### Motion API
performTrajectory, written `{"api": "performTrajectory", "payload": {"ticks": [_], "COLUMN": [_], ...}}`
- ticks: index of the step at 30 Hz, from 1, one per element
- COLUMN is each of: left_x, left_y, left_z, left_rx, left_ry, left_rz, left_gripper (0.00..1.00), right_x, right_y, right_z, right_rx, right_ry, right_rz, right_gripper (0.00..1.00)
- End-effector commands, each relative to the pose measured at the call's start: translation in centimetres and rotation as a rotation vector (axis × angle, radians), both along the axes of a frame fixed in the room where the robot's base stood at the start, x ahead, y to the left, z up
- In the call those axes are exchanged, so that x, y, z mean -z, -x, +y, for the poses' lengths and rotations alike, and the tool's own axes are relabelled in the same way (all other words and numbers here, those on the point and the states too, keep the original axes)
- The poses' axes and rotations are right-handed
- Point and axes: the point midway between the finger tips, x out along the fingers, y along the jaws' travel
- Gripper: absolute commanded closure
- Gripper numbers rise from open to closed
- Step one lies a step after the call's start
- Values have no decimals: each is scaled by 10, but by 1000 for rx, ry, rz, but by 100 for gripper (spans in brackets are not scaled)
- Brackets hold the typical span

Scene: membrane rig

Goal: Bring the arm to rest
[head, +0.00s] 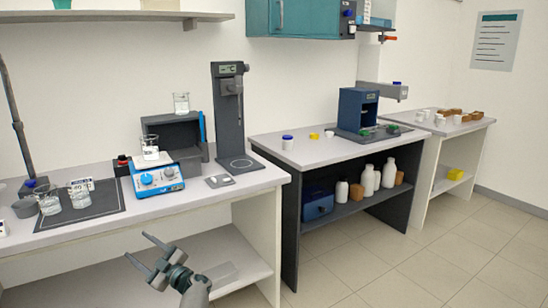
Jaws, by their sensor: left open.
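My left gripper (140,252) is in the lower left of the head view. Its two fingers are spread apart with nothing between them. It is in front of the left bench (205,206), lower than the bench top and apart from it. My right gripper does not show.
A blue hotplate (158,181) with a beaker stands near the left bench's front edge. Two beakers sit on a dark mat (103,201). A tall dark stand (226,115) is behind. A middle bench (333,149) holds a dark blue device (357,108). The floor to the right is clear.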

Motion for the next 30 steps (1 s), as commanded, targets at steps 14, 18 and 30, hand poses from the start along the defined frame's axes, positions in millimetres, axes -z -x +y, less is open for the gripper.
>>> {"api": "performTrajectory", "payload": {"ticks": [14, 18, 30], "left_x": [222, 289, 445], "left_y": [75, 123, 308], "left_z": [-76, -107, -179], "left_rx": [623, 779, 1102], "left_ry": [-179, -174, -89], "left_rz": [415, 569, 1008], "left_gripper": [46, 46, 46], "right_x": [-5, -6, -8], "right_y": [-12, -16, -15], "right_z": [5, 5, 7], "right_rx": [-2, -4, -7], "right_ry": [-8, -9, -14], "right_rz": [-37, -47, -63], "right_gripper": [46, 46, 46]}}
